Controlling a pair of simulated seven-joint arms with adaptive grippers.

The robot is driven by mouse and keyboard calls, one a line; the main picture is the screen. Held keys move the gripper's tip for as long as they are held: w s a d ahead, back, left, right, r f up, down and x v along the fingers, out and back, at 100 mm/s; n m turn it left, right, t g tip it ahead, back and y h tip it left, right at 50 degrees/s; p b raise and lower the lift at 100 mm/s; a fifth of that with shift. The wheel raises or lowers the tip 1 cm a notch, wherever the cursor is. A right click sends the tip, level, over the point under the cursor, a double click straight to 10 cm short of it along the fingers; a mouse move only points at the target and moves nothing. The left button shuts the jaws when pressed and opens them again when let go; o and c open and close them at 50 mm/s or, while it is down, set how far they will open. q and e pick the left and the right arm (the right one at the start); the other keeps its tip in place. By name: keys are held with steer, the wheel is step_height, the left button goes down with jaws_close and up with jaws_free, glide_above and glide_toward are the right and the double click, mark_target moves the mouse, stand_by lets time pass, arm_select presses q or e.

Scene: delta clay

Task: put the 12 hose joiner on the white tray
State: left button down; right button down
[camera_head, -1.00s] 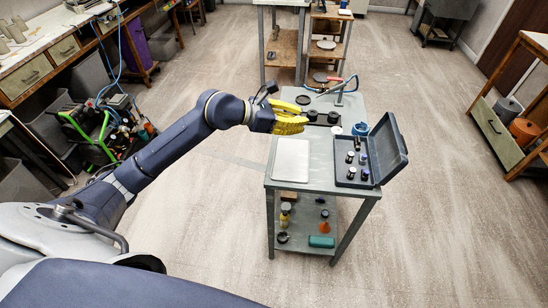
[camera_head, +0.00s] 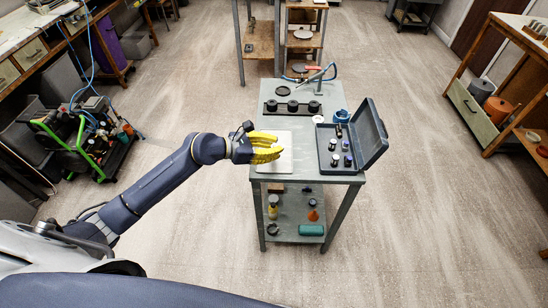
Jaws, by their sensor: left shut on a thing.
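My left gripper (camera_head: 266,148), with yellow fingers, is over the white tray (camera_head: 273,166) on the grey trolley top. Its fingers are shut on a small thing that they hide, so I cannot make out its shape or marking. The fingers and wrist cover part of the flat white tray, and no object shows on its visible part. Whether the held thing touches the tray cannot be told. Several small joiner-like pieces (camera_head: 335,160) stand in the open dark case (camera_head: 322,140) to the right; their sizes are unreadable. My right gripper is not in view.
A dark rack (camera_head: 282,107) with three black round pieces lies behind the tray. A blue roll (camera_head: 341,116) and a white round piece (camera_head: 318,119) stand near the case. The case's raised lid (camera_head: 370,135) overhangs the trolley's right edge. Bottles (camera_head: 313,210) stand on the lower shelf.

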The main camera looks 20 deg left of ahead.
mark_target(274, 165)
arm_select(q)
steer(key=shift+f, duration=2.65)
steer(key=shift+f, duration=0.15)
steer(key=c, duration=1.3)
jaws_free()
steer(key=shift+s+a+r, duration=0.1)
steer(key=shift+a+r, duration=0.05)
steer(key=shift+r, duration=0.05)
steer(key=v, duration=1.1)
steer(key=shift+s+a+r, duration=0.1)
steer(key=shift+s+a, duration=0.1)
steer(key=shift+s, duration=0.05)
